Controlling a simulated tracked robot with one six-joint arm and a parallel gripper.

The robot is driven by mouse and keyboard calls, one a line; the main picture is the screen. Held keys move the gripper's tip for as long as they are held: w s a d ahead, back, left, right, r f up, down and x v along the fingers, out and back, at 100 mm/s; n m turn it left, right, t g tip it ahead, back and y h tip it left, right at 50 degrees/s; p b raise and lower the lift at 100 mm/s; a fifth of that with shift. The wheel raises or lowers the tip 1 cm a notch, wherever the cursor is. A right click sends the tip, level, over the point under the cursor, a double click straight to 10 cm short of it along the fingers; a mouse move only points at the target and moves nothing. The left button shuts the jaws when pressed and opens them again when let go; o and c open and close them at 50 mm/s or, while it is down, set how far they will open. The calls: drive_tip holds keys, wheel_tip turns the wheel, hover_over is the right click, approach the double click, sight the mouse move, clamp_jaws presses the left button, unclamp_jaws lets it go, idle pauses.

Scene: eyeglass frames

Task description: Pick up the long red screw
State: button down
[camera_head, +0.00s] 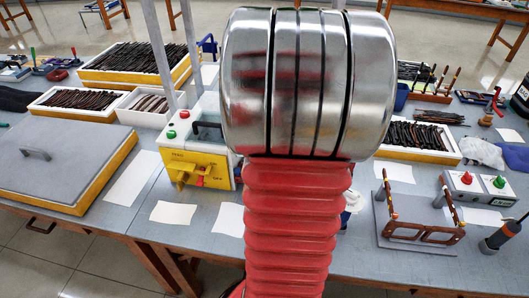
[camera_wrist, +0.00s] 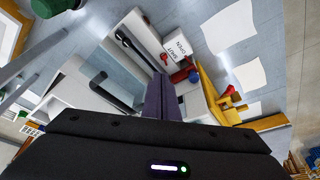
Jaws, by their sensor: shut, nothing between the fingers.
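I cannot clearly make out a long red screw. A small red part (camera_head: 199,181) sticks out low on the front of a yellow and white machine (camera_head: 205,162), and I cannot tell whether it is the screw. In the wrist view the machine (camera_wrist: 143,32) lies past the fingers, with red pieces (camera_wrist: 180,76) beside a yellow lever (camera_wrist: 229,94). My gripper (camera_wrist: 161,97) is shut and empty, its dark fingers together over the machine's top area. In the head view my gripper is hidden behind my own arm.
A lidded grey box (camera_head: 65,150) stands at left on the grey bench. Trays of dark eyeglass parts (camera_head: 135,65) stand behind. White sheets (camera_head: 173,212) lie flat before the machine.

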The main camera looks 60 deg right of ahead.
drive_tip(key=w+a+r+n, duration=0.1)
drive_tip(key=w+a+r, duration=0.25)
drive_tip(key=a, duration=0.65)
drive_tip(key=w+a+r+n, duration=0.1)
drive_tip(key=w+a+r, duration=0.3)
drive_tip(key=a, duration=0.5)
drive_tip(key=s+a+r+n+t, duration=0.1)
drive_tip(key=s+a, duration=0.3)
drive_tip(key=a, duration=0.6)
drive_tip(key=s+a+r+n+t+y, duration=0.1)
drive_tip(key=s+a+r, duration=0.3)
drive_tip(key=a, duration=0.6)
